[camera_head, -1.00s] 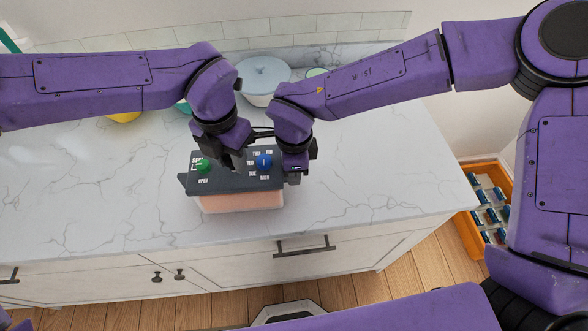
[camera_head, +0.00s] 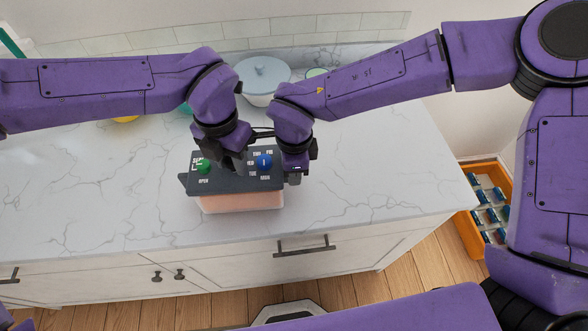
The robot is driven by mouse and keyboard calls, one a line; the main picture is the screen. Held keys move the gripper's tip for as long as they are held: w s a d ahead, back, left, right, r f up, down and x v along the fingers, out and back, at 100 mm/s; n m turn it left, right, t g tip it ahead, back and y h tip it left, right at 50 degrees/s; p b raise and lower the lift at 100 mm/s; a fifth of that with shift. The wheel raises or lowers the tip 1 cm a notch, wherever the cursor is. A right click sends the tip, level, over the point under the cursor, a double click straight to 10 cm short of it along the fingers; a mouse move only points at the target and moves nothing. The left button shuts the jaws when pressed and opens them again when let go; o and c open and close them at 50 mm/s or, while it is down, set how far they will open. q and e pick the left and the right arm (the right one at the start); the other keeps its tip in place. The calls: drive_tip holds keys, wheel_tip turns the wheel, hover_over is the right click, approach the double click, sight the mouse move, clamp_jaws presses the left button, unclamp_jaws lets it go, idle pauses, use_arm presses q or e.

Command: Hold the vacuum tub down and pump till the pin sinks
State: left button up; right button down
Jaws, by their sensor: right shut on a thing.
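The vacuum tub (camera_head: 238,202) sits on the marble counter near its front edge. It has a dark lid (camera_head: 222,183) with a green knob (camera_head: 204,167) at the left and a blue dial (camera_head: 264,162) at the right, and a pinkish body below. My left gripper (camera_head: 236,163) is over the middle of the lid, between knob and dial; its fingertips are dark and I cannot tell whether they are open. My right gripper (camera_head: 294,174) is at the lid's right end, shut on the tub there. The pin cannot be made out.
A pale lidded pot (camera_head: 263,78) stands behind my grippers. A yellow item (camera_head: 125,119) and a teal item (camera_head: 186,109) are partly hidden behind my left arm. An orange crate (camera_head: 466,235) stands on the floor at right. The counter left of the tub is clear.

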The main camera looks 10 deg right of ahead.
use_arm(q)
drive_tip(key=o, duration=0.4)
drive_tip(key=shift+r, duration=3.55)
